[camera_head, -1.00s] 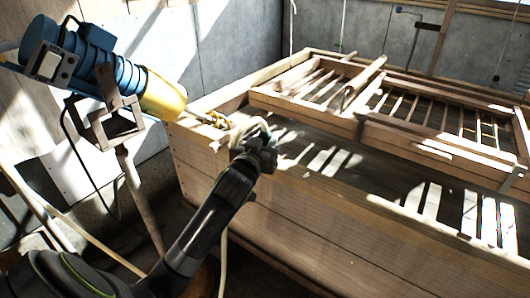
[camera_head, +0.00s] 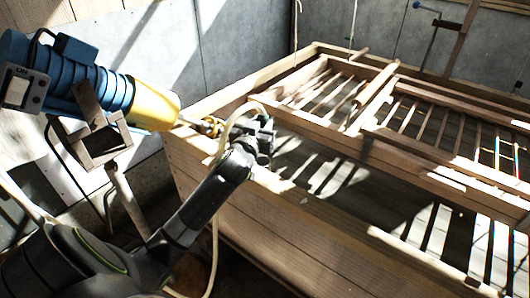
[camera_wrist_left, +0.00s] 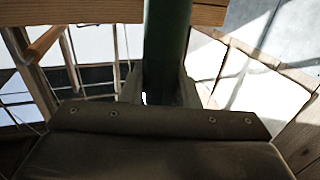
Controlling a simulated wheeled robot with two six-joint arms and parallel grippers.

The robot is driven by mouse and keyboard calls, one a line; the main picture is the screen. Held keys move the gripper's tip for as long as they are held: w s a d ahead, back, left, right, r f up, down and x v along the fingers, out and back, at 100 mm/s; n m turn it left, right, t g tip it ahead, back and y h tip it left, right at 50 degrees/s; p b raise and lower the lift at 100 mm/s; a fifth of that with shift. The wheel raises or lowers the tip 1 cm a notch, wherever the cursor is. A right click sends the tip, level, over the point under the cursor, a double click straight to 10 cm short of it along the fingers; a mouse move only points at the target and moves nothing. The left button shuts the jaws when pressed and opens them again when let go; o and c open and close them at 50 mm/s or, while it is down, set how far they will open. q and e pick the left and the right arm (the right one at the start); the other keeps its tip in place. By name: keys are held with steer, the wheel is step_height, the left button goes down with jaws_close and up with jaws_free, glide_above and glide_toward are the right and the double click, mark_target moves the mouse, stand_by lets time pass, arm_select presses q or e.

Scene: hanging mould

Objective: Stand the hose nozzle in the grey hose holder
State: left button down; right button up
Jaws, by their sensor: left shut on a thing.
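My left gripper (camera_head: 264,141) is over the near left corner of the wooden frame box. It is shut on a dark green cylinder (camera_wrist_left: 167,50), which stands between its fingers in the left wrist view; I take this to be the hose nozzle. In the head view the gripper mostly hides it. A pale hose (camera_head: 236,112) arcs beside the gripper, and a pale length hangs down along the box. I cannot make out the grey hose holder for certain in either view. My right gripper is not in view.
A blue and yellow machine (camera_head: 155,103) on a bracketed stand (camera_head: 92,145) is close on the left, with a brass fitting (camera_head: 208,126) near its tip. The big wooden box (camera_head: 300,230) has slatted frames (camera_head: 345,90) on top. Grey walls stand behind.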

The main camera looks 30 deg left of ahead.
arm_select(q)
steer(key=f, duration=0.1)
steer(key=s+f, duration=0.1)
steer(key=f, duration=0.1)
steer(key=shift+d, duration=0.1)
steer(key=shift+w+f+b, duration=0.2)
steer(key=shift+f+b, duration=0.2)
steer(key=shift+f, duration=1.85)
steer(key=shift+f+b, duration=0.3)
steer(key=shift+b, duration=0.05)
steer(key=c, duration=1.1)
jaws_free()
steer(key=shift+r, duration=0.1)
